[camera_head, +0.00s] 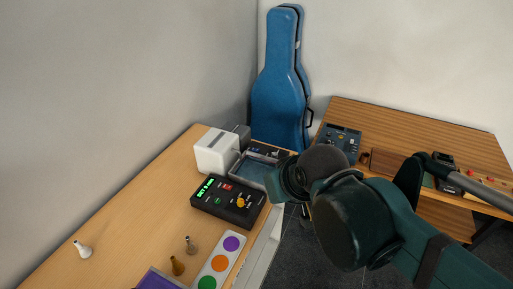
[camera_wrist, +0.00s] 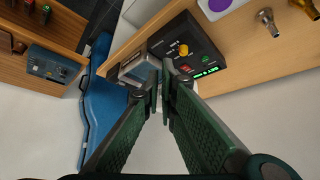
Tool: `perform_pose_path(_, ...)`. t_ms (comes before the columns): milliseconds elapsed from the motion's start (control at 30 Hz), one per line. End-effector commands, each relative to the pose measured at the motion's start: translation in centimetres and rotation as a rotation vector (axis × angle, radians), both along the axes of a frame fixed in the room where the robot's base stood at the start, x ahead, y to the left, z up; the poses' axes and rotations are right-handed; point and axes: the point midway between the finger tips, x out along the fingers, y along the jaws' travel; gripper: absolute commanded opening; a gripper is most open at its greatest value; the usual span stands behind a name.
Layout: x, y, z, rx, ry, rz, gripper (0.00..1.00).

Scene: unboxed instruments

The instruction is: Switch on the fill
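A black control box (camera_head: 222,206) stands on the light wooden table, with a lit green display (camera_head: 205,187), a red switch (camera_head: 227,187), a yellow knob (camera_head: 241,203) and several small controls. Its lettering is too small to read. The box also shows in the wrist view (camera_wrist: 205,40), where the red switch (camera_wrist: 187,68) and yellow knob (camera_wrist: 183,49) lie just beyond the fingertips. My gripper (camera_wrist: 160,83) is empty, its fingertips drawn almost together. It appears above the table near the box; its height is unclear. In the head view my arm hides its fingertips.
A grey-blue tray (camera_head: 250,171) and a white box (camera_head: 214,154) stand behind the control box. A card with coloured discs (camera_head: 219,262) and small mouthpiece-like pieces (camera_head: 178,265) lie in front. A blue instrument case (camera_head: 279,90) stands in the corner. Another panel (camera_head: 340,139) is on the far table.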

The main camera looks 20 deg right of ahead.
Motion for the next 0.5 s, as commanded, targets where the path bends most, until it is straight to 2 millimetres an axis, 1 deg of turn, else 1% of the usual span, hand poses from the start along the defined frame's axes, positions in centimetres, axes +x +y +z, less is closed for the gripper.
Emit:
perform_pose_path(267, 1.1, -0.2, 1.1, -0.047, 0.022, 0.061, 0.00)
perform_pose_path(500, 3.0, -0.5, 2.5, -0.125, 0.063, 0.170, 0.00)
